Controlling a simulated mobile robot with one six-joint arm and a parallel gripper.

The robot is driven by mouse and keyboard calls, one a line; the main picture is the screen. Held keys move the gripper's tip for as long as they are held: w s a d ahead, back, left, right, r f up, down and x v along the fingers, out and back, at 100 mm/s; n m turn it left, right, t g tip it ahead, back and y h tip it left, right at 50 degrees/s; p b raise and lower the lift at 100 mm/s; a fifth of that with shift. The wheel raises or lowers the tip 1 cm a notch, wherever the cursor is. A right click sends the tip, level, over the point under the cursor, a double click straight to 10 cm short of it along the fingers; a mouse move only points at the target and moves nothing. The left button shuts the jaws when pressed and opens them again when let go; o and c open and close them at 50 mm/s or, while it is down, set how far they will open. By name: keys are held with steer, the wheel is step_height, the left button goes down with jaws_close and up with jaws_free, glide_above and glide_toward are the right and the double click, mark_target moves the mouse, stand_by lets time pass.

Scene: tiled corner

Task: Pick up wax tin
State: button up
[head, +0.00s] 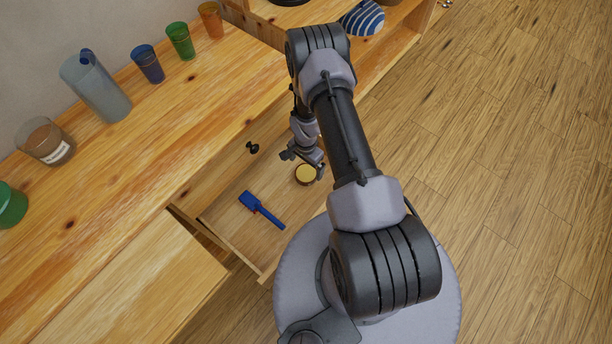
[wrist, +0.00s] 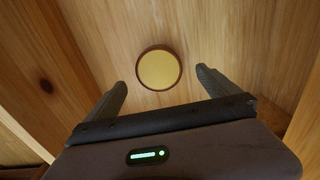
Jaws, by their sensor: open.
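The wax tin (head: 305,174) is a small round tin with a yellow top and a brown rim. It lies flat in an open wooden drawer (head: 237,237). In the wrist view the tin (wrist: 159,69) sits just beyond the fingertips, roughly centred between them. My gripper (head: 305,160) is inside the drawer area, close to the tin in the head view. In the wrist view my gripper (wrist: 160,78) is open, with its two fingers spread wide and nothing between them. The height of the fingers above the drawer floor is hard to tell.
A blue brush-like tool (head: 262,209) and a small black knob-like object (head: 252,148) are at the drawer's left. Wooden drawer walls surround the tin. On the counter stand a pitcher (head: 96,88), a labelled jar (head: 45,142) and several coloured cups, including a green one (head: 181,42).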

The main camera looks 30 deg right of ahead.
mark_target(306, 173)
step_height(306, 173, down, 5)
steer(key=shift+s+b, duration=0.1)
steer(key=shift+b, duration=1.05)
steer(key=shift+r, duration=0.15)
steer(key=c, duration=1.6)
